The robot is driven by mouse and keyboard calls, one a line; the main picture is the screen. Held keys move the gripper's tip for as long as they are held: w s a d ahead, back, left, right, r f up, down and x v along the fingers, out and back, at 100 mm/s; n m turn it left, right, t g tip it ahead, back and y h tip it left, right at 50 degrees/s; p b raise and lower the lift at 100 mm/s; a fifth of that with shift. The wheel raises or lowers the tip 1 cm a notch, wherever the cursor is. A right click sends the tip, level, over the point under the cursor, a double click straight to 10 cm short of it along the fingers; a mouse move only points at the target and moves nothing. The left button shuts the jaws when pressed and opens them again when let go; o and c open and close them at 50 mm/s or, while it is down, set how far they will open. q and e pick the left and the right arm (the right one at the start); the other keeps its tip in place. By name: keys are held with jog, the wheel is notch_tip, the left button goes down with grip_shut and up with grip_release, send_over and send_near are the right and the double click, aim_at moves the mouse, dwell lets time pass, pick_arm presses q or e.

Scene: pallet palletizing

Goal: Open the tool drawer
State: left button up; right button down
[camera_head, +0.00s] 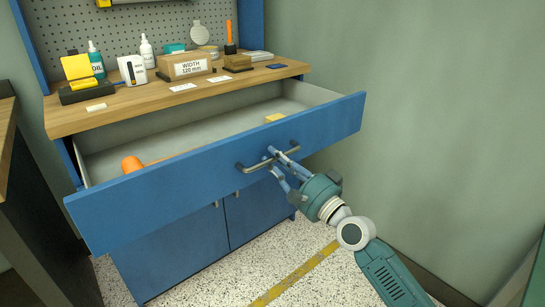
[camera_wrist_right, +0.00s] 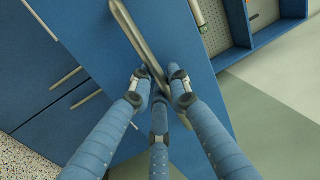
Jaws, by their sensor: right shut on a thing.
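The blue tool drawer (camera_head: 180,193) is pulled out from under the wooden workbench top. Inside it an orange item (camera_head: 131,164) lies at the left and a small yellowish block (camera_head: 274,118) sits toward the right. My right gripper (camera_head: 284,158) is at the drawer front, shut on the metal bar handle (camera_head: 243,167). In the right wrist view, the fingers of my right gripper (camera_wrist_right: 160,82) close around the handle (camera_wrist_right: 130,30) near one end. My left gripper is not in view.
The workbench top (camera_head: 135,105) carries bottles, a yellow-lidded device, a label printer and a cardboard box (camera_head: 188,66). Cabinet doors (camera_head: 180,250) below are shut. A green wall stands at the right. A dark table edge (camera_head: 15,180) is at the left. Speckled floor with a yellow line (camera_head: 295,275) is clear.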

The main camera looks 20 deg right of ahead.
jog(key=shift+s+d, duration=0.1)
jog(key=shift+s, duration=0.05)
jog(key=c, duration=1.7)
grip_release()
jog(key=shift+v, duration=6)
